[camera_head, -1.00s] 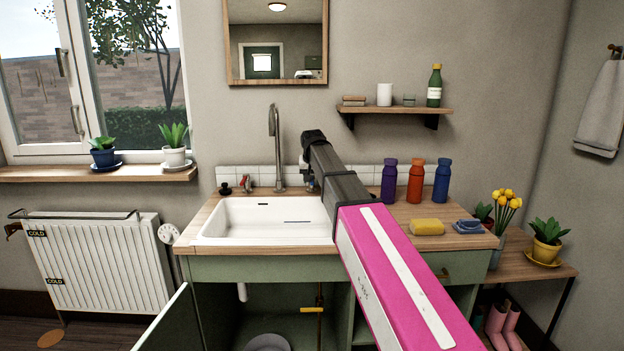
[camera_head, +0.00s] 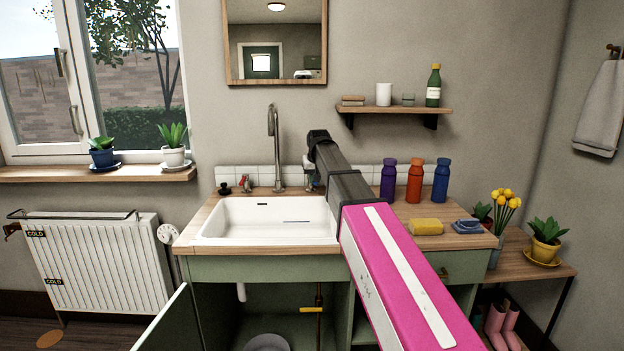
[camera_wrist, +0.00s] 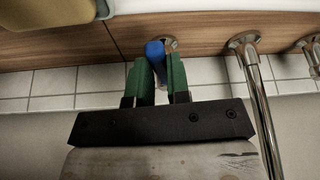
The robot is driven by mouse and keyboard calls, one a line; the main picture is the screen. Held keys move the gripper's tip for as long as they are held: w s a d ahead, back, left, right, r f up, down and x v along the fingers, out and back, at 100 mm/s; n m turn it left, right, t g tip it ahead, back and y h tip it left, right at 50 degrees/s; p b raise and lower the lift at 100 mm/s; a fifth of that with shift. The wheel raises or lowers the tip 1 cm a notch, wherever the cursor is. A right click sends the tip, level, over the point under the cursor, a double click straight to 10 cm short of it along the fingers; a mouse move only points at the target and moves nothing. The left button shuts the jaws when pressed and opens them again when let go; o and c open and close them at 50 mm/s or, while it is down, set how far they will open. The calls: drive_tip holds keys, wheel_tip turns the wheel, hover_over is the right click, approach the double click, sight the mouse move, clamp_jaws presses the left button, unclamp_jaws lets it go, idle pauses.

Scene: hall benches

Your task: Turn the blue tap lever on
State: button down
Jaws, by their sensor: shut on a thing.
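The blue tap lever (camera_wrist: 154,50) shows in the wrist view between the green fingers of my gripper (camera_wrist: 156,76), which are shut on it. Its round metal base (camera_wrist: 170,44) sits on the wooden counter near the tiles. In the head view my arm covers most of the gripper and the blue lever, just right of the metal spout (camera_head: 273,145). The spout also shows in the wrist view (camera_wrist: 262,100), to the right of the fingers. A red tap lever (camera_head: 246,181) stands left of the spout.
The white sink (camera_head: 218,228) lies in front of the taps. Purple (camera_head: 389,182), red (camera_head: 414,182) and blue (camera_head: 441,182) bottles stand right of my arm. A yellow sponge (camera_head: 426,226) lies on the counter. A shelf (camera_head: 395,109) hangs above.

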drive_tip(key=d+n, duration=0.1)
drive_tip(key=n, duration=0.1)
drive_tip(key=w+d+n+y, duration=0.1)
drive_tip(key=n, duration=0.1)
drive_tip(key=shift+w+d+g+y, duration=0.1)
drive_tip(key=shift+d+g+y, duration=0.2)
drive_tip(key=shift+d, duration=0.1)
drive_tip(key=shift+w+d+n+g+y, duration=0.25)
drive_tip(key=shift+w+d+n, duration=0.1)
drive_tip(key=shift+n, duration=0.5)
drive_tip(key=shift+w+d+n+g+y, duration=0.2)
drive_tip(key=shift+w+d+n, duration=0.1)
drive_tip(key=shift+n, duration=0.5)
drive_tip(key=shift+w+d+n+g+y, duration=0.25)
drive_tip(key=shift+w+d+n, duration=0.1)
drive_tip(key=shift+n, duration=0.5)
drive_tip(key=c, duration=1.1)
unclamp_jaws()
drive_tip(key=shift+r, duration=0.1)
drive_tip(key=v, duration=1)
drive_tip(key=shift+s+d+r, duration=0.1)
drive_tip(key=shift+d+r, duration=0.05)
drive_tip(key=shift+r, duration=0.2)
